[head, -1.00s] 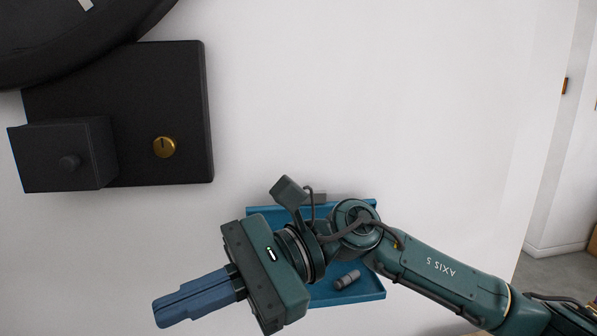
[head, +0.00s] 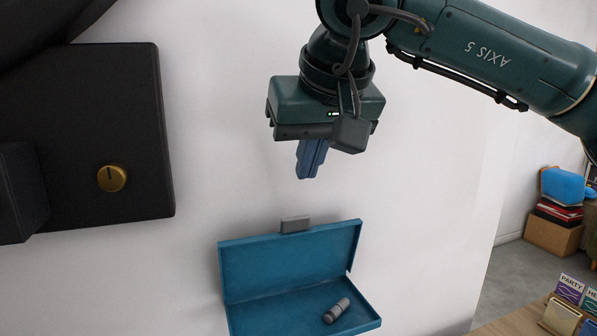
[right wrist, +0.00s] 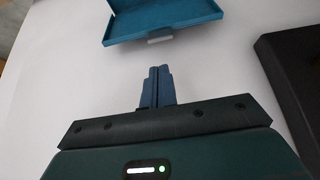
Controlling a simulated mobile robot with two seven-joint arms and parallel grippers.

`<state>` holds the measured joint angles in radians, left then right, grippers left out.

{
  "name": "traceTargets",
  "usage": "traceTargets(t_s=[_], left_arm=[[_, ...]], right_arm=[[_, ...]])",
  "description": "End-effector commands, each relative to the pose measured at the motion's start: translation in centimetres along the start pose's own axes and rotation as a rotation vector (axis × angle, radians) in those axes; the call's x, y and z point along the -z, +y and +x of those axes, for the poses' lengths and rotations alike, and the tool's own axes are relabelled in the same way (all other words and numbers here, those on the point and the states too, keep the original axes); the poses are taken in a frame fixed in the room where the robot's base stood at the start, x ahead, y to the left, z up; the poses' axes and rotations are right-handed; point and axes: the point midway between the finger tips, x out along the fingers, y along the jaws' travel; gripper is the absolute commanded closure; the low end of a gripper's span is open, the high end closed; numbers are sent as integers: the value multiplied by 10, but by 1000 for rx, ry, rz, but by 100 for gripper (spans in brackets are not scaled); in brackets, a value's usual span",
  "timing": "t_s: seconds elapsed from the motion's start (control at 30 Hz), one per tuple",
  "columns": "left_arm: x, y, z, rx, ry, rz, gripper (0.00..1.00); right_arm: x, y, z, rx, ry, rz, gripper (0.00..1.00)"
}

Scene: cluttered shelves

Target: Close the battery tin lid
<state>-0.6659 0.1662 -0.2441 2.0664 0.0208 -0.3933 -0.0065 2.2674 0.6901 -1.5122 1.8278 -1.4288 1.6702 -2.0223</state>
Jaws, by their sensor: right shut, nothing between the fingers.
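The blue battery tin (head: 290,312) stands against the white wall in the head view, with its lid (head: 290,262) raised upright at the back. A grey tab (head: 295,225) sits on the lid's top edge. A grey battery (head: 336,311) lies inside the tin. My right gripper (head: 308,176) points down above the lid, apart from it, with its blue fingers together and empty. In the right wrist view the fingers (right wrist: 157,70) point toward the tin's lid (right wrist: 165,22) and its tab (right wrist: 160,40). My left gripper is not in view.
A black panel (head: 130,140) with a brass keyhole disc (head: 112,178) is on the wall at left. At lower right, a wooden surface (head: 515,325) holds small boxes (head: 571,288). The wall between panel and tin is bare.

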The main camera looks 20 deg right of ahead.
Motion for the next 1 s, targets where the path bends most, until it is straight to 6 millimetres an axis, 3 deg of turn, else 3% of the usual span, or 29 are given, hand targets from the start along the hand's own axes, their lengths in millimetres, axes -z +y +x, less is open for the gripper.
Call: traceTargets(t_s=[0.2,0.43,0.6,1.0], left_arm=[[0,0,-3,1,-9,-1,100],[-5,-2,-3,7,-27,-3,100],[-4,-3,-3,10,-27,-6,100],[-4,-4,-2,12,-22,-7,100]], right_arm=[[0,0,41,1,-4,0,100],[0,-1,74,3,-3,0,100],[-1,-2,83,4,-2,0,100],[-1,-2,85,5,2,0,100]])
